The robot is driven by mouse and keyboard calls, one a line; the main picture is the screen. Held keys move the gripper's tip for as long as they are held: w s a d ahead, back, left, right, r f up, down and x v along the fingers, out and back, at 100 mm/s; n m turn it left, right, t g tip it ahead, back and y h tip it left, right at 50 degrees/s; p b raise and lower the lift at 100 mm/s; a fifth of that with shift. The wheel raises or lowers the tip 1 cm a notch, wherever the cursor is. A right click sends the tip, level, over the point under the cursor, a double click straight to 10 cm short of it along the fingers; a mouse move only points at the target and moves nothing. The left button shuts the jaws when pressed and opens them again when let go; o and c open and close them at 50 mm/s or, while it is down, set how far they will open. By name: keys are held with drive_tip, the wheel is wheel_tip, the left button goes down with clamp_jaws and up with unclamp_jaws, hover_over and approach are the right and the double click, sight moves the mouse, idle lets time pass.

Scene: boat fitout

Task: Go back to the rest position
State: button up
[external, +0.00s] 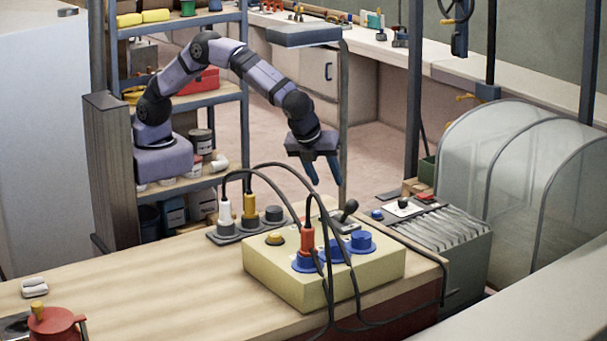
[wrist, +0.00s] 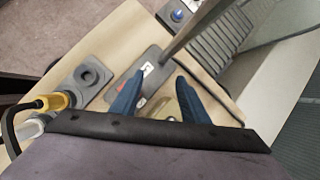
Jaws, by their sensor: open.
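My gripper (external: 321,169) hangs at the end of my raised arm, above the back edge of the wooden bench. Its two blue fingers are apart with nothing between them. In the wrist view my gripper (wrist: 160,88) also shows open and empty, over a grey plate with a lever. The yellow box (external: 285,286) with blue sockets stands on the bench, in front of and below my gripper. An orange-red plug (external: 307,240) stands in one of its blue sockets.
A grey socket strip (external: 228,236) holds a white plug (external: 225,212) and a yellow plug (external: 249,205). Black cables loop above the box. A metal post stands close to my gripper. Shelves (external: 205,97) stand behind my arm. The bench's left part is mostly clear.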

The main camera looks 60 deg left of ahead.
drive_tip(key=w+a+f+n+g+h+b, duration=0.1)
drive_tip(key=a+n+g, duration=0.2)
drive_tip(key=a+n, duration=0.9)
drive_tip(key=w+a+f+n+g+b, duration=0.15)
drive_tip(key=a+n, duration=0.45)
drive_tip(key=a, duration=1.2)
drive_tip(key=s+a+f+n, duration=0.2)
drive_tip(key=s+a+n, duration=0.2)
drive_tip(key=a, duration=0.3)
drive_tip(key=s+a+f+n+g+h, duration=0.1)
drive_tip(key=s+a+n, duration=0.3)
drive_tip(key=a+n, duration=0.2)
drive_tip(key=shift+s+a+f+n, duration=0.2)
drive_tip(key=shift+a+f+n, duration=0.1)
drive_tip(key=shift+a+f, duration=0.15)
drive_tip(key=shift+r, duration=0.1)
